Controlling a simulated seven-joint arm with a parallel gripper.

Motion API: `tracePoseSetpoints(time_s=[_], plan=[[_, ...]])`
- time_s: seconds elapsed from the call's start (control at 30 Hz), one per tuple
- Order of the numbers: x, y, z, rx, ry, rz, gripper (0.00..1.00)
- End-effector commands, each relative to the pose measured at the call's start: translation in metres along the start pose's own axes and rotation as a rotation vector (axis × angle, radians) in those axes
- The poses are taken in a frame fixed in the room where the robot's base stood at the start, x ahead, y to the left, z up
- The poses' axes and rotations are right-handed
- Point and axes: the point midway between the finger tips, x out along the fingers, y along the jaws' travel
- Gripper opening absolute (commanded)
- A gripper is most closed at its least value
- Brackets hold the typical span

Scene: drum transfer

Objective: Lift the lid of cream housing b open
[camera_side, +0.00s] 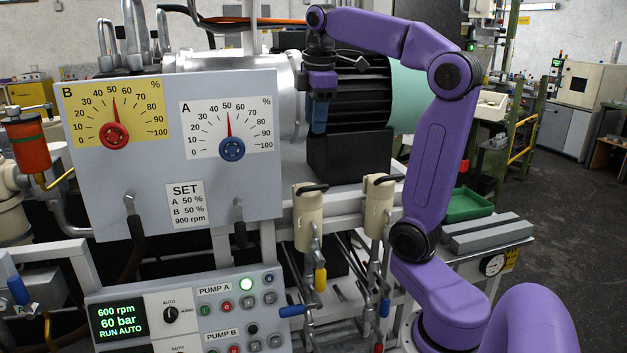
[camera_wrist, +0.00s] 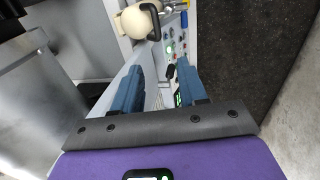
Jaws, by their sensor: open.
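Two cream housings stand side by side below the motor in the side view, one at left (camera_side: 308,218) and one at right (camera_side: 376,212). Each has a dark handle on top, and both lids look shut. No letter is readable on either, so I cannot tell which is b. My gripper (camera_side: 319,118) points down above the left housing, well clear of it, in front of the black motor. In the wrist view my gripper (camera_wrist: 159,67) is open and empty. One cream housing (camera_wrist: 134,22) with a black handle shows beyond the fingers there; the other is not clearly seen.
A grey panel (camera_side: 250,105) with two dials stands left of my gripper. The black motor (camera_side: 350,90) is close behind it. Levers and valves with coloured grips (camera_side: 320,278) hang below the housings. A control box (camera_side: 185,315) is at lower left.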

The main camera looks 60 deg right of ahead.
Motion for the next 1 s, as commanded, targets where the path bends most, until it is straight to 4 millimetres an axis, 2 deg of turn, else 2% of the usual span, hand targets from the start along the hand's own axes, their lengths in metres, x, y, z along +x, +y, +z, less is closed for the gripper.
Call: tracePoseSetpoints(time_s=[0.17, 0.37, 1.0], plan=[[-0.002, 0.005, 0.008, 0.009, -0.007, 0.003, 0.42], [0.018, 0.004, 0.008, 0.008, -0.008, 0.001, 0.42], [0.135, 0.005, 0.009, 0.01, -0.009, -0.001, 0.42]])
